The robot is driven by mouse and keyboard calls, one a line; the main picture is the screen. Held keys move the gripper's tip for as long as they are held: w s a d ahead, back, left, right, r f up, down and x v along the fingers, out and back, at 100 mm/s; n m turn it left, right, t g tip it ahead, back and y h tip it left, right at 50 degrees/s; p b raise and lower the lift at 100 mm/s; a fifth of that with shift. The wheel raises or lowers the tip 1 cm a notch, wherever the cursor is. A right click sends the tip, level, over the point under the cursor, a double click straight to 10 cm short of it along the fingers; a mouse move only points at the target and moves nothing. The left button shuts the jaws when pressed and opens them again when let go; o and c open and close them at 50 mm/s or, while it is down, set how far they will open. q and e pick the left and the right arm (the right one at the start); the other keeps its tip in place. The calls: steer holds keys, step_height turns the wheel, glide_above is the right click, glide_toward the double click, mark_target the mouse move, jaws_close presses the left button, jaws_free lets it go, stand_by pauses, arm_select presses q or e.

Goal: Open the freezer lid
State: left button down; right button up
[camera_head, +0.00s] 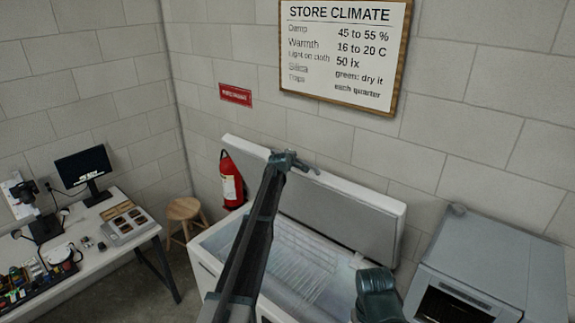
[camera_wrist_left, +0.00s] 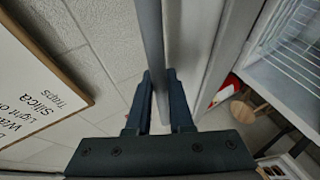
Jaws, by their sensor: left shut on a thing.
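The freezer lid (camera_head: 345,213) stands raised and tilted back near the wall, above the white chest freezer (camera_head: 207,267). A wire basket (camera_head: 297,268) shows inside the open chest. My left gripper (camera_head: 291,161) is at the lid's upper edge, its arm crossing in front of the freezer. In the left wrist view the fingers (camera_wrist_left: 158,80) are shut on a grey bar handle (camera_wrist_left: 152,35), beside the lid's pale edge (camera_wrist_left: 215,45). My right gripper is not in view; only part of what looks like my right arm shows at the bottom.
A red fire extinguisher (camera_head: 231,184) and a wooden stool (camera_head: 184,212) stand left of the freezer. A white table (camera_head: 125,245) with a monitor (camera_head: 85,168) is farther left. A grey cabinet (camera_head: 495,262) stands close on the right. A framed climate sign (camera_head: 342,45) hangs above the lid.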

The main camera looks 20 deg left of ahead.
arm_select(q)
steer(key=shift+w+d+r+p, duration=0.1)
steer(key=shift+w+d+r, duration=0.1)
steer(key=shift+w, duration=0.25)
steer(key=shift+w+d+r+p, duration=0.15)
steer(key=shift+w+d, duration=0.05)
steer(key=shift+w, duration=0.25)
steer(key=shift+w+d+r+p, duration=0.1)
steer(key=shift+w+d+r, duration=0.1)
steer(key=shift+w, duration=0.25)
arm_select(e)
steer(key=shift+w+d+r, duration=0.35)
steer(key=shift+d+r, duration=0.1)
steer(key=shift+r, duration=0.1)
arm_select(q)
steer(key=c, duration=0.8)
jaws_free()
steer(key=shift+s, duration=0.1)
steer(key=shift+s, duration=0.1)
steer(key=shift+s+r+p, duration=0.25)
steer(key=shift+s+p, duration=0.1)
steer(key=shift+s, duration=0.15)
steer(key=v, duration=0.2)
steer(key=shift+s+p, duration=0.3)
steer(key=shift+p, duration=0.1)
steer(key=s, duration=1.1)
steer(key=shift+d, duration=0.25)
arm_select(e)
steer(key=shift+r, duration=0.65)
